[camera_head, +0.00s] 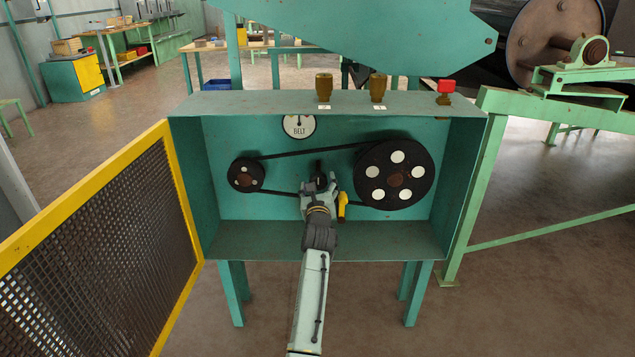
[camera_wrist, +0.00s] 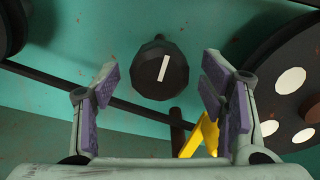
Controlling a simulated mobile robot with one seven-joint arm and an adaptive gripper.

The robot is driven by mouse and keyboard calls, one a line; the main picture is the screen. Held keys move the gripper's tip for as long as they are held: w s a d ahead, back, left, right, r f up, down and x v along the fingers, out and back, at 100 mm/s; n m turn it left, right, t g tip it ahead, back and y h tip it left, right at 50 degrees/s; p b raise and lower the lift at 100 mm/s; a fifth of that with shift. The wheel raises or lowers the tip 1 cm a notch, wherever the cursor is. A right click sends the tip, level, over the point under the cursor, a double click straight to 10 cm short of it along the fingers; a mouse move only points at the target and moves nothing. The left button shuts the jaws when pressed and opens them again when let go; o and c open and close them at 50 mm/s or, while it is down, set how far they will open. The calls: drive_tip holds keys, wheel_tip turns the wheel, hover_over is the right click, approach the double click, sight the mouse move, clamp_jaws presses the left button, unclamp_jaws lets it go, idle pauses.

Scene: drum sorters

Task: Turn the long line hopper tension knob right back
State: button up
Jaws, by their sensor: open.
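The black faceted tension knob (camera_wrist: 160,70) is on the green back wall of the box in the wrist view. Its white mark stands nearly upright, with the top leaning slightly right. My gripper (camera_wrist: 160,88) is open, its purple-padded fingers to the left and right of the knob, with gaps on both sides. I see no contact. In the head view my gripper (camera_head: 319,184) reaches into the open box between the two pulleys and hides most of the knob area.
A small pulley (camera_head: 246,174) and a large pulley (camera_head: 395,174) with a belt flank my gripper. A yellow part (camera_wrist: 200,134) lies close by the right finger. A BELT gauge (camera_head: 299,127) is above. The yellow-framed mesh door (camera_head: 100,200) stands open at left.

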drive_tip(key=shift+w, duration=1.1)
drive_tip(key=shift+c, duration=0.4)
drive_tip(key=c, duration=1.1)
